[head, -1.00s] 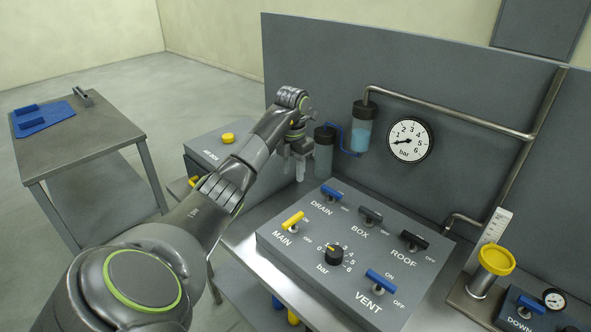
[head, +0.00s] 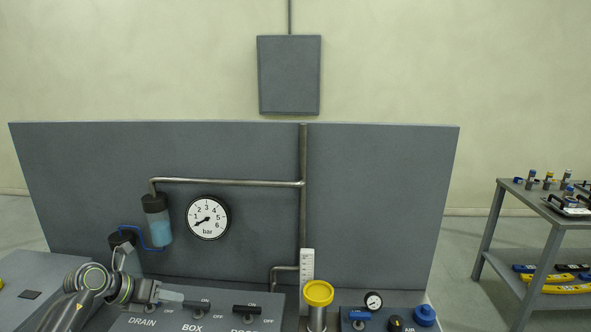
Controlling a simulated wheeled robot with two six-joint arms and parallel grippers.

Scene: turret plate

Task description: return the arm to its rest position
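My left arm comes in at the bottom left of the head view. My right gripper is out of view.
A dark BOX or ROOF lever (head: 254,310) stands on the panel. Behind are a gauge (head: 208,218), a blue-filled cylinder (head: 158,228) and pipes on a grey backboard (head: 380,200). A yellow-capped post (head: 318,294) stands right of the panel. A tool cart (head: 545,222) is at far right.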

